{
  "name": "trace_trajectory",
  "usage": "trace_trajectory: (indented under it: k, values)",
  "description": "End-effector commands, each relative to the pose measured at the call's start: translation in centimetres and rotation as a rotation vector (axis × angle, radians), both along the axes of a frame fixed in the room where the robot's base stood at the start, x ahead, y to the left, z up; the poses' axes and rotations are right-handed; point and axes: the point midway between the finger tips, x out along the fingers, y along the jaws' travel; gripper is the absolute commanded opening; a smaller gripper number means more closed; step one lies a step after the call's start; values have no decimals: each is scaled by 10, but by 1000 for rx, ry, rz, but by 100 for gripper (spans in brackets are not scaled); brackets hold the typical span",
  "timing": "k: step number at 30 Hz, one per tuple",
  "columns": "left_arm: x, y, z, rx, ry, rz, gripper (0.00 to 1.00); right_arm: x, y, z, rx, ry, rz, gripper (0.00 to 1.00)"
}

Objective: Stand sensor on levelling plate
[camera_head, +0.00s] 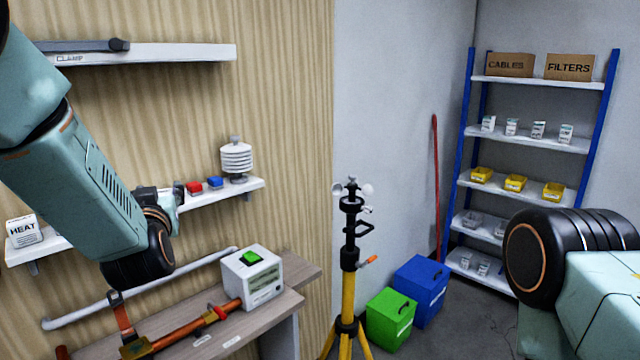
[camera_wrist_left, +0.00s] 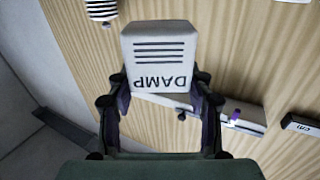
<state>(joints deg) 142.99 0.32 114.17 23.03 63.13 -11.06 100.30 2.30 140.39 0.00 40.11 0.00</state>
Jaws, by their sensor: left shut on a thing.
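My left gripper (camera_head: 166,198) is partly hidden behind my own wrist in the head view, in front of the wall shelf. In the left wrist view its two fingers (camera_wrist_left: 160,92) are closed on the sides of a white box marked DAMP (camera_wrist_left: 158,55), which looks like the sensor. A similar white box marked HEAT (camera_head: 23,232) stands at the left end of the shelf. I cannot identify the levelling plate for certain. My right gripper is out of view; only part of its arm shows at the right.
Below, a white instrument with a green top (camera_head: 253,282) stands on the bench (camera_head: 308,272). A yellow tripod (camera_head: 348,290) stands beside green and blue boxes.

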Motion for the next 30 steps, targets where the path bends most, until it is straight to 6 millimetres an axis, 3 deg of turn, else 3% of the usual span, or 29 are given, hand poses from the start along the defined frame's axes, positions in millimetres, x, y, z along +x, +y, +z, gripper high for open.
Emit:
trace_trajectory:
  k: [1,11,18,30]
  values:
    - [-4,-7,-22,-1,5,-49,19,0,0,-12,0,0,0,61]
    - [-40,-63,-128,-7,7,-401,19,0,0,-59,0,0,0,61]
    - [-87,-99,-209,-8,4,-633,19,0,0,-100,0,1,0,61]
    - [-167,-133,-315,-5,3,-867,19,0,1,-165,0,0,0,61]
